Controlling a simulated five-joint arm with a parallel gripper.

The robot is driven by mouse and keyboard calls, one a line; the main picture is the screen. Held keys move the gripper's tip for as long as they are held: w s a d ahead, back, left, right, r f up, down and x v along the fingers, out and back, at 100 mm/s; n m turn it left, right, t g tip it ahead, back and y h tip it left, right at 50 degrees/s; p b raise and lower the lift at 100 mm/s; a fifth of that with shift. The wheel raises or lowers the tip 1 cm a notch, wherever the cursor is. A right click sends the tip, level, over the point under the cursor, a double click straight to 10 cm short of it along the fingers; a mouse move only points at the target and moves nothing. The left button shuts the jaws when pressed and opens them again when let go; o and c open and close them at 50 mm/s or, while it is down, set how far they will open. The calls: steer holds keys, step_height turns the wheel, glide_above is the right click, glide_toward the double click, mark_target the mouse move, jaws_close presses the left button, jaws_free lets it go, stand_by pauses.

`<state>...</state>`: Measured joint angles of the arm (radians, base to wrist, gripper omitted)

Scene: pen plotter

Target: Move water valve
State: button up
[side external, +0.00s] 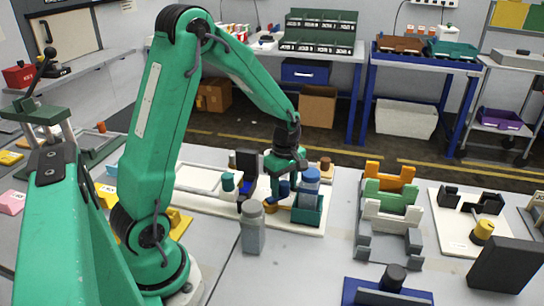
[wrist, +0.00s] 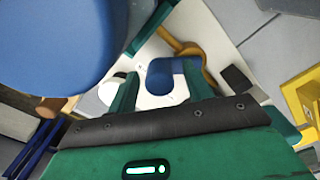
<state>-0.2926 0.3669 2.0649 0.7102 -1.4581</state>
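My gripper (side external: 287,170) reaches down over the white board in the middle of the table. In the wrist view its two green fingers (wrist: 162,88) stand apart, on either side of a small dark blue piece (wrist: 160,75). A white gap shows between the left finger and this piece. The blue piece (side external: 283,188) also shows under the gripper in the side view, by a yellow part (side external: 272,206). It may be the water valve; I cannot tell for certain. Whether the right finger touches it is unclear.
A blue-topped bottle (side external: 311,180) stands in a green holder (side external: 308,213) close to the right of my gripper; a large blue surface (wrist: 50,50) fills the wrist view's upper left. A grey bottle (side external: 252,228) stands in front. Coloured brackets (side external: 392,190) stand to the right.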

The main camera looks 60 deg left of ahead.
mark_target(284, 184)
stand_by(0.3)
steer(key=shift+r, duration=3.9)
steer(key=shift+s+d+r+m, duration=0.2)
steer(key=shift+d+r+m, duration=0.2)
steer(key=shift+r, duration=0.15)
steer(key=s+d+r+m+t, duration=0.2)
steer(key=s+d+r+m, duration=0.3)
steer(key=s+m, duration=0.2)
steer(key=s+d+r+m+t, duration=0.3)
steer(key=s+d+r+m, duration=0.2)
steer(key=m, duration=0.7)
steer(key=s, duration=0.2)
steer(key=shift+s+d+r+t, duration=0.15)
steer(key=shift+s+d+t, duration=0.15)
steer(key=shift+s, duration=0.1)
